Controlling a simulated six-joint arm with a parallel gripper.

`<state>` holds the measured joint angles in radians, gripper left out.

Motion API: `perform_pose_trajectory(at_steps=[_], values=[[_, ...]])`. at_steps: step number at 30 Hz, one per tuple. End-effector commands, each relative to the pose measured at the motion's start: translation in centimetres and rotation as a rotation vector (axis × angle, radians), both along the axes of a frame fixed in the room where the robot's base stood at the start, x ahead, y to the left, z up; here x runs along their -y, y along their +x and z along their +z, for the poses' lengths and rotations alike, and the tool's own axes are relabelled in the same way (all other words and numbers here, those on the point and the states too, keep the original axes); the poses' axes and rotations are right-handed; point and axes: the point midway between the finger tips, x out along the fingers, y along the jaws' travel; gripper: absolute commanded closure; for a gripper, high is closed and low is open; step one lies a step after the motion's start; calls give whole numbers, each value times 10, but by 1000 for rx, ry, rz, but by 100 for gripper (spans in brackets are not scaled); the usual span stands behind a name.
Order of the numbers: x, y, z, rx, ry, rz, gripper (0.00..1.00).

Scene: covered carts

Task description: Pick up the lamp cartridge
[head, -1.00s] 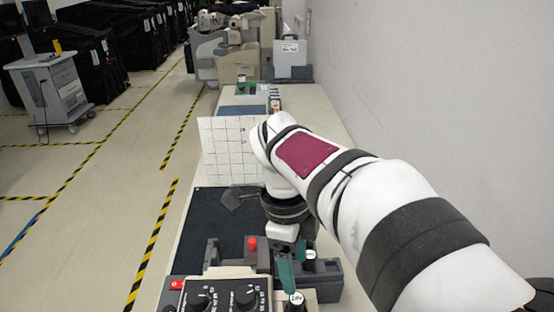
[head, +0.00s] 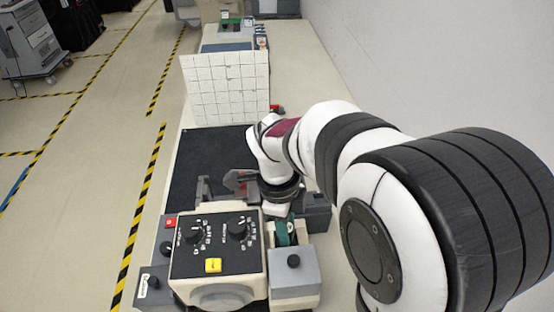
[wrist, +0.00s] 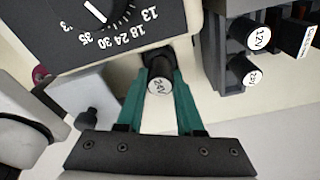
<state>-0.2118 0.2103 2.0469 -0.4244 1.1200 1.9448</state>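The lamp cartridge (wrist: 159,86), a dark cylinder with a white end marked 24V, sits between the green fingertips of my gripper (wrist: 160,78) in the wrist view.
A grey rack (wrist: 228,68) at the right holds further cartridges, one marked 12V (wrist: 262,38). The control box (head: 215,245) has dials and a yellow button. A grey block with a black knob (head: 293,262) stands close by. A white grid board (head: 225,88) stands behind.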

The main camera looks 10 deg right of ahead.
Motion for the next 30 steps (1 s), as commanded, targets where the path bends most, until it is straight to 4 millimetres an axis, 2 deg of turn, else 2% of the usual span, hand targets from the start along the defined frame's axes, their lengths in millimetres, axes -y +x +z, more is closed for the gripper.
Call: perform_pose_trajectory(at_steps=[1, 5, 6, 17, 20, 24, 30], values=[[0, 0, 0, 0, 0, 0, 75], [0, 0, 0, 0, 0, 0, 99], [0, 0, 0, 0, 0, 0, 100], [0, 0, 3, 1, 0, 0, 100], [0, 1, 14, 2, -1, 0, 100], [0, 1, 41, 5, -1, 1, 100], [42, -17, 68, 4, -1, -7, 100]])
